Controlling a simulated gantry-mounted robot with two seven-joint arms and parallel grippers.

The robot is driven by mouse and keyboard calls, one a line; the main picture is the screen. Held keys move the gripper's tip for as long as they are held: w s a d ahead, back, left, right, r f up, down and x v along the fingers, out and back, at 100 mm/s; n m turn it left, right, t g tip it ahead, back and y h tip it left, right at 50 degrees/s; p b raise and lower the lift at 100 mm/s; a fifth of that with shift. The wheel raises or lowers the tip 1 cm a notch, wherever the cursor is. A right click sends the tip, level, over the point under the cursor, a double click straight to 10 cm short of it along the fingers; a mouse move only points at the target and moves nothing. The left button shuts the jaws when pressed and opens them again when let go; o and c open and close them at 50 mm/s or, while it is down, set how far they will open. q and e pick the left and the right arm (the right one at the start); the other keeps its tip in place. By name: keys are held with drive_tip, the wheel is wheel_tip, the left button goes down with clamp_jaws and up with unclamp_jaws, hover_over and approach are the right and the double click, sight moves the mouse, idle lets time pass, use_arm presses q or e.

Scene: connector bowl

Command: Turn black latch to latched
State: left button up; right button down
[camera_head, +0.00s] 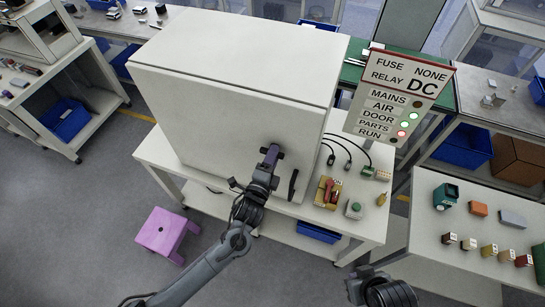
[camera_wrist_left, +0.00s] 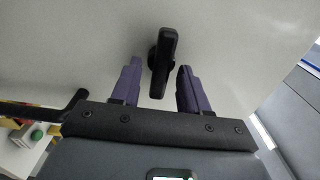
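The black latch (camera_wrist_left: 163,62) shows in the left wrist view on the pale door of a white cabinet (camera_head: 225,110). Its lever runs nearly upright in that view. My left gripper (camera_head: 270,155) is at the cabinet's front in the head view. Its two purple fingers are open (camera_wrist_left: 157,88), one on each side of the lever, with a visible gap on both sides. In the head view the gripper largely hides the latch. A dark part of my right arm (camera_head: 388,292) shows at the bottom edge; its fingers cannot be made out.
A black door handle (camera_head: 293,184) stands out right of my left gripper. A sign panel with lights (camera_head: 398,98), a red-and-yellow switch (camera_head: 328,192) and a green button (camera_head: 354,210) are to the right. A pink stool (camera_head: 165,233) stands on the floor at left.

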use_arm(q)
drive_tip(key=shift+s, duration=0.15)
drive_tip(key=b+v, duration=0.2)
drive_tip(key=v, duration=0.8)
drive_tip(key=shift+s+a, duration=0.15)
drive_tip(key=shift+s, duration=0.15)
